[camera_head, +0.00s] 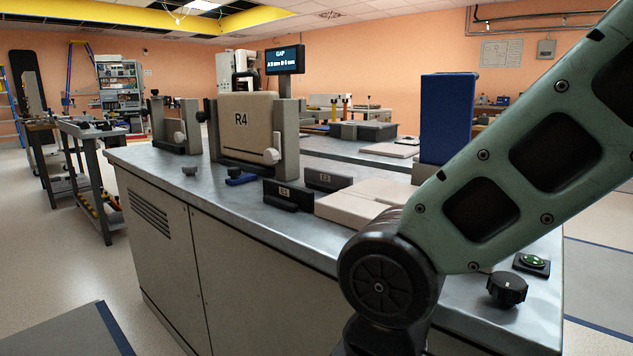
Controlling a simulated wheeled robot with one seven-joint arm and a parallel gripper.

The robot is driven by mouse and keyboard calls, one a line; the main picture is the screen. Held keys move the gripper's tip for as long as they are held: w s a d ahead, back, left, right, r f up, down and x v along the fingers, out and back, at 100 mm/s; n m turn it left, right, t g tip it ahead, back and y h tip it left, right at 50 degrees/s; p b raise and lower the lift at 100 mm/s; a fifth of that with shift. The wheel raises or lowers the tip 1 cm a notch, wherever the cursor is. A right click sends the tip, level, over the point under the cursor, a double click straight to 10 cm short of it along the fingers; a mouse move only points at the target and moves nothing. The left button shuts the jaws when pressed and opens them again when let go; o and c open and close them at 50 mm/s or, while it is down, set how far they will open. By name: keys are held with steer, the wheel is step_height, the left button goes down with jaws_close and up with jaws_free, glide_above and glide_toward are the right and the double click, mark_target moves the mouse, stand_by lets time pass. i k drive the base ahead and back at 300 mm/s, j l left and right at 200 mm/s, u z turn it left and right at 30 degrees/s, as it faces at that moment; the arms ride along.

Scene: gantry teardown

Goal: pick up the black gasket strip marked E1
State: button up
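Two short black strips stand on the metal counter, each with a small pale label. The nearer black strip (303,198) is at the counter's front edge, and the farther black strip (343,183) is just behind it to the right. Both labels are too small to read surely, so I cannot tell which one, if either, is E1. My arm crosses the right side and goes down past the bottom edge. My gripper is out of view.
The metal counter (230,196) holds a beige block marked R4 (259,140) in a grey frame, pale flat slabs (350,204) right of the strips, and a tall blue block (447,115). A black knob (507,289) and green button (533,261) are at the right.

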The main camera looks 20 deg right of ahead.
mark_target(303, 198)
steer(key=j, duration=0.3)
steer(key=j+u, duration=0.1)
steer(key=j, duration=0.4)
steer(key=i+j+u, duration=0.1)
steer(key=j, duration=0.4)
steer(key=i+j, duration=0.35)
